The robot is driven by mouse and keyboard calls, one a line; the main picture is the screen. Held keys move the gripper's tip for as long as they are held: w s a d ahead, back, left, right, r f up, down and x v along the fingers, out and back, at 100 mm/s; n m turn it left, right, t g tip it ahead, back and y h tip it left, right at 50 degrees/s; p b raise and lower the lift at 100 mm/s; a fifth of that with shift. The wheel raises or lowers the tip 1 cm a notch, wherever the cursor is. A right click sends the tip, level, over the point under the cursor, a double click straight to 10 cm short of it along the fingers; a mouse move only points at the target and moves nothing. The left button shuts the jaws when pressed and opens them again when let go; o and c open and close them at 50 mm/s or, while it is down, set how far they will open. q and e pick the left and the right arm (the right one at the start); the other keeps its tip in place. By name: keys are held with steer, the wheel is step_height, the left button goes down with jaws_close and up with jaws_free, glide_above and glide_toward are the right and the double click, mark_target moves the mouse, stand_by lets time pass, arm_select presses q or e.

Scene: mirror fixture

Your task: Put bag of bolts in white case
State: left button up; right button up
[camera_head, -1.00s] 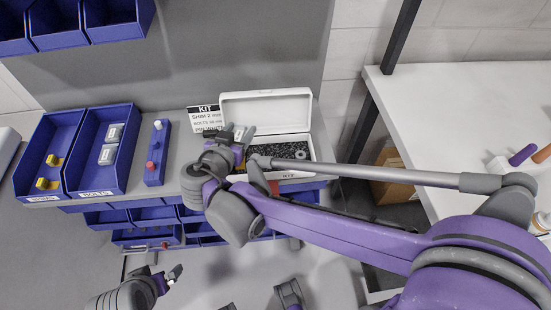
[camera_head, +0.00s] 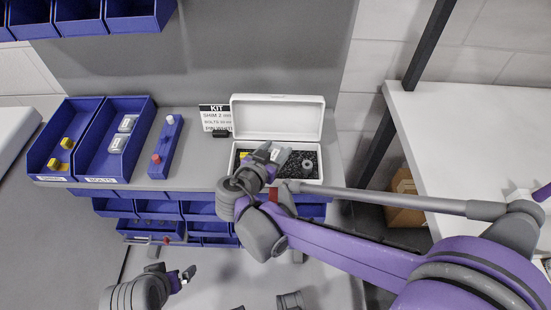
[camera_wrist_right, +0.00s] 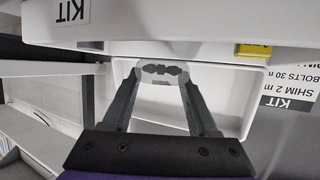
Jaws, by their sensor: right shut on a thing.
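The white case (camera_head: 277,118) stands open on the bench, lid raised at the back, with dark foam inside. A round grey part (camera_head: 307,164) lies in its right side. My right gripper (camera_head: 270,154) is over the middle of the case. It is shut on a small clear bag of bolts (camera_wrist_right: 163,72), which shows between the fingertips in the right wrist view. Whether the bag touches the foam cannot be told.
A blue bin (camera_head: 95,170) at left holds two more bags (camera_head: 122,133), beside a bin with yellow pieces (camera_head: 60,153). A blue holder (camera_head: 164,148) with red and white pegs stands between bins and case. A kit sign (camera_head: 215,118) is behind. A white table (camera_head: 470,140) is at right.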

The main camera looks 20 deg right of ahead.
mark_target(276, 158)
steer(key=shift+f+b, duration=0.45)
steer(key=shift+f, duration=1.2)
steer(key=shift+f, duration=0.15)
steer(key=o, duration=1.4)
steer(key=shift+r, duration=0.25)
steer(key=p+v, duration=0.2)
steer(key=v, duration=1)
